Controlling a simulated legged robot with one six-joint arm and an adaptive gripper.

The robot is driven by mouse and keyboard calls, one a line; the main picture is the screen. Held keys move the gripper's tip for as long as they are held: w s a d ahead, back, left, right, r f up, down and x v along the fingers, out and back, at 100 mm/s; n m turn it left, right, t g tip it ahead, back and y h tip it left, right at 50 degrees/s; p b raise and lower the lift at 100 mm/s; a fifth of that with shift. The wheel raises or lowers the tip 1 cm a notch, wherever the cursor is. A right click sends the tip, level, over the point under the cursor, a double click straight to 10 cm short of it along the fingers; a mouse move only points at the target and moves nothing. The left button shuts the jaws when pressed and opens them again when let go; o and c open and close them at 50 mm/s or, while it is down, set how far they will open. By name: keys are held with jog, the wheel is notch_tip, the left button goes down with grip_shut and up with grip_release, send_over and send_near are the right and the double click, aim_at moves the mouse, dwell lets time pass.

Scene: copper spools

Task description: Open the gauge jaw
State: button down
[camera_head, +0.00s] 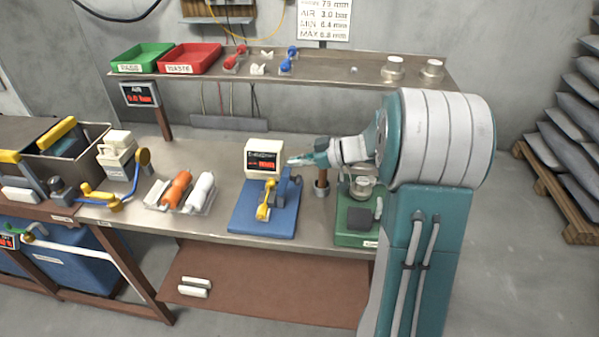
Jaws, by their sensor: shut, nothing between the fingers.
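The gauge stands on the metal bench, with a blue base plate (250,221), a cream display box (264,150) with red digits, and a yellow lever-like part (265,204) in front. My gripper (291,162) is shut and empty.
A green device (356,218) stands on the bench to the right, partly behind my arm. A tray with orange and white spools (181,191) lies to the left. A raised shelf (335,67) at the back holds a green bin (142,57) and a red bin (190,58).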

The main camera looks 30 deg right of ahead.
jog(key=s+d+f, duration=0.1)
jog(key=s+d, duration=0.4)
jog(key=d, duration=0.1)
jog(key=shift+s+d, duration=0.25)
jog(key=shift+d, duration=0.15)
jog(key=shift+d, duration=0.25)
